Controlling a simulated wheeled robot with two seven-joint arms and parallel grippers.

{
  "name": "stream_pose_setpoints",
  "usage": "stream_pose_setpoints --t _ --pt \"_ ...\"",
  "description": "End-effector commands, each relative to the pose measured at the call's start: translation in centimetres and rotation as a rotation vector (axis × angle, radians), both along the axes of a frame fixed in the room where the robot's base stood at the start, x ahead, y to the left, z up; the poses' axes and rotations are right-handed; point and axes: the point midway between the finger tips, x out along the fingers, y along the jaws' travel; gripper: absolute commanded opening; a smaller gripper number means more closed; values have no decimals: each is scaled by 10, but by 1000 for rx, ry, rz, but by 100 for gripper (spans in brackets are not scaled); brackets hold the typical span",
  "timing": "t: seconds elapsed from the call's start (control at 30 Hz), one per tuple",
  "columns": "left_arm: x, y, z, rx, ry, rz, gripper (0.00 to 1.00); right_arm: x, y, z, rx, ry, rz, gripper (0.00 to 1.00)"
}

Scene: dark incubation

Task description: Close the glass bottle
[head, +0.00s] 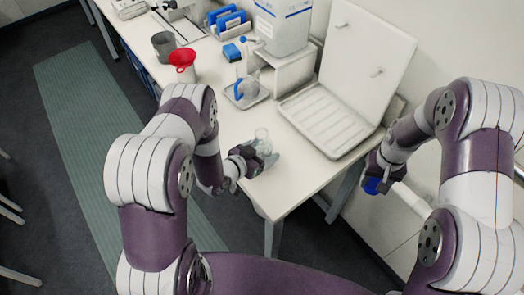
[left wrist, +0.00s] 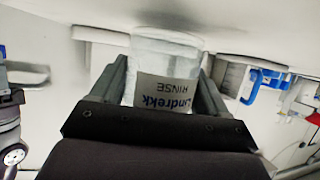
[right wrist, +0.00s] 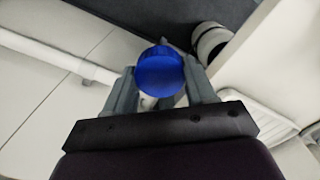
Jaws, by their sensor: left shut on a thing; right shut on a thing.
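The clear glass bottle (head: 262,140) stands near the front edge of the white table. My left gripper (head: 262,158) is shut on it. In the left wrist view the bottle (left wrist: 165,60) sits between the two fingers, with a label reading "Lindrekk RINSE" upside down. My right gripper (head: 374,178) is shut on a blue cap (head: 371,186), out past the right side of the table and apart from the bottle. In the right wrist view the round blue cap (right wrist: 160,71) is held between the fingertips.
A white case with an open lid (head: 325,120) stands on the table to the right of the bottle. A tray with a blue-handled item (head: 245,92), a red funnel (head: 182,60), a grey cup (head: 164,45) and a white-blue container (head: 283,25) stand farther back. A white pipe runs below my right gripper.

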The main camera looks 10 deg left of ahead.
Motion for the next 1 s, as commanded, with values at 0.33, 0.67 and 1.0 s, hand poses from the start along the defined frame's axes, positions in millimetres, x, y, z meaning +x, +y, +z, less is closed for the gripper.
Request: stream_pose_setpoints --t 0.33,0.67,1.0 --pt "1 0 -6 0 -3 1 21 0 0 1 0 0 0 27" --pt "0 0 -10 0 -1 1 100 0 0 -2 0 0 0 27" --pt "-20 12 2 1 1 4 100 0 0 -3 0 0 0 27"
